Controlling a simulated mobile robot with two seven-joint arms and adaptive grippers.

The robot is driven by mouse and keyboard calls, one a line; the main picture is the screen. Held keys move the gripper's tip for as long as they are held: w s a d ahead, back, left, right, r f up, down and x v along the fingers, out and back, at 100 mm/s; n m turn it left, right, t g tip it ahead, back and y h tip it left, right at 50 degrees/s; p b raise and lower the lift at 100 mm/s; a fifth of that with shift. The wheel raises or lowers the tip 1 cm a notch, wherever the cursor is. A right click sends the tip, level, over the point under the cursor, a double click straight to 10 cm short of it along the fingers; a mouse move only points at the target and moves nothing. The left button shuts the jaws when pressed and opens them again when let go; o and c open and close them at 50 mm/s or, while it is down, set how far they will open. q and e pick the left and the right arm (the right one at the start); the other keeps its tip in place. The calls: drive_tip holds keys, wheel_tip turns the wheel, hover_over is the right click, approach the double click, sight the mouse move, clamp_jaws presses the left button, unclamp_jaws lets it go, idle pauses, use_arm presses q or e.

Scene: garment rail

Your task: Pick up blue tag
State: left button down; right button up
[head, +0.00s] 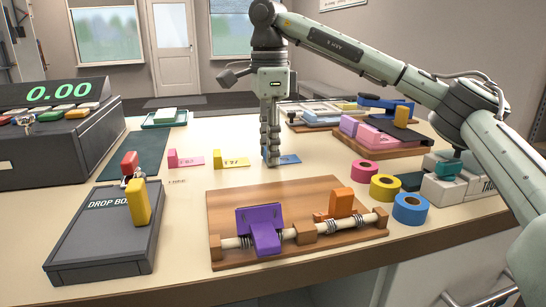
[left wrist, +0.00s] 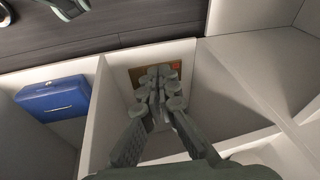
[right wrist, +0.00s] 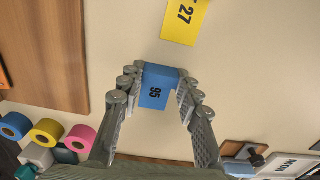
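The blue tag (head: 289,159) lies on the counter in the head view, partly hidden by my right gripper (head: 271,160), which points straight down at its left end. In the right wrist view the blue tag (right wrist: 155,92), marked 95, sits between the two fingertips of my right gripper (right wrist: 160,82). The fingers are on both sides of its raised end with little or no gap; I cannot tell whether they press on it. My left gripper (left wrist: 158,82) shows only in the left wrist view, with its fingertips together and nothing visible between them.
A yellow tag (head: 235,162) and a pink tag (head: 190,161) lie to the left. A wooden board (head: 330,190) with a rod stands in front, and tape rolls (head: 410,209) to the right. A drop box (head: 95,245) stands front left. Below my left gripper is a shelf with compartments (left wrist: 235,85).

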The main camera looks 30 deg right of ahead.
idle(0.3)
